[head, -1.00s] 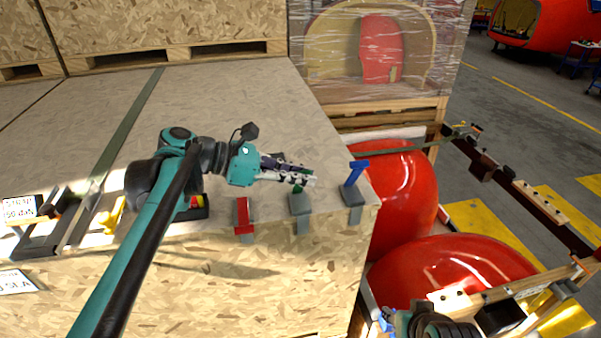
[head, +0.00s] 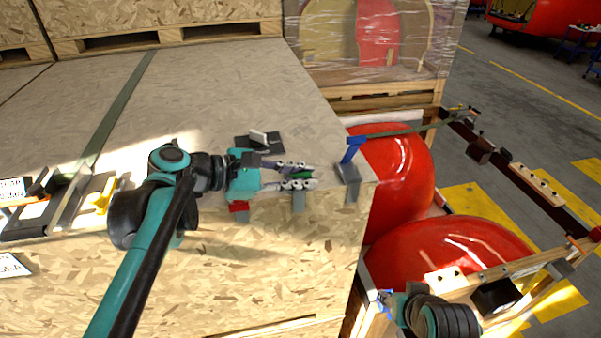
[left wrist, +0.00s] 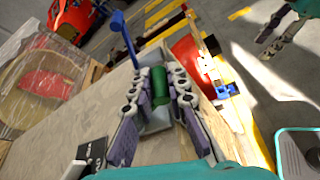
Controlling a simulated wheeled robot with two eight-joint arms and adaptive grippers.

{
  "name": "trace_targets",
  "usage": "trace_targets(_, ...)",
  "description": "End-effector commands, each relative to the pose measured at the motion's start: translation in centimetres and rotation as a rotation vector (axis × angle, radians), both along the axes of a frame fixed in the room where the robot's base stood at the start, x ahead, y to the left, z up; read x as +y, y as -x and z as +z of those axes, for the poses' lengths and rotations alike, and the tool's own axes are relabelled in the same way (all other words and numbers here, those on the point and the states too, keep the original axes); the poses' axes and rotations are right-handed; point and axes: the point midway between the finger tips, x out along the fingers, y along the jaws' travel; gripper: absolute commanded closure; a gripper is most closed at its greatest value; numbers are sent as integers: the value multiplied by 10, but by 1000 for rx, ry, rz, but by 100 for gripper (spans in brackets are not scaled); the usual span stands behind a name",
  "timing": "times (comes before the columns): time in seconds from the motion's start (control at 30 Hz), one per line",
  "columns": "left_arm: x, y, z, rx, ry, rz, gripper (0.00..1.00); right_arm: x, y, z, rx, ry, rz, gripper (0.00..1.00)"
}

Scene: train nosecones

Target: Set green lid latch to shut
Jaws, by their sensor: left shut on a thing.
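The green latch handle (head: 304,174) is mostly hidden by my left gripper in the head view; its grey base (head: 299,200) shows below the fingers. In the left wrist view the green handle (left wrist: 160,86) stands between the two fingers on its grey base (left wrist: 158,120). My left gripper (head: 310,176) is shut on the green handle; its fingers (left wrist: 162,84) lie on either side of it. In the left wrist view, a teal and grey gripper (left wrist: 274,36), apparently my right one, is at the top right, away from the latch; its jaw state is unclear.
A blue latch (head: 352,150) stands close to the right of the fingers. A red latch (head: 238,206) is partly hidden under my left gripper. A black plate with a pale lever (head: 262,140) lies just behind.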

Motion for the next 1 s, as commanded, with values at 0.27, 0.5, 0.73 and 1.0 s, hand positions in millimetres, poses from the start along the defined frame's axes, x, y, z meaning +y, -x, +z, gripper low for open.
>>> trace_targets(0.27, -1, 2, -3, 6, -3, -3, 100, 0, 0, -1, 0, 0, 0, 60)
trace_targets(0.5, 0, 2, -3, 6, -3, -3, 64, 0, 0, -1, 0, 0, 0, 60)
trace_targets(0.73, 0, 1, -2, 4, -2, -2, 64, 0, 0, -1, 0, 0, 0, 60)
trace_targets(1.0, 21, 11, 7, 5, 0, 3, 64, 0, 0, 0, 0, 0, 0, 60)
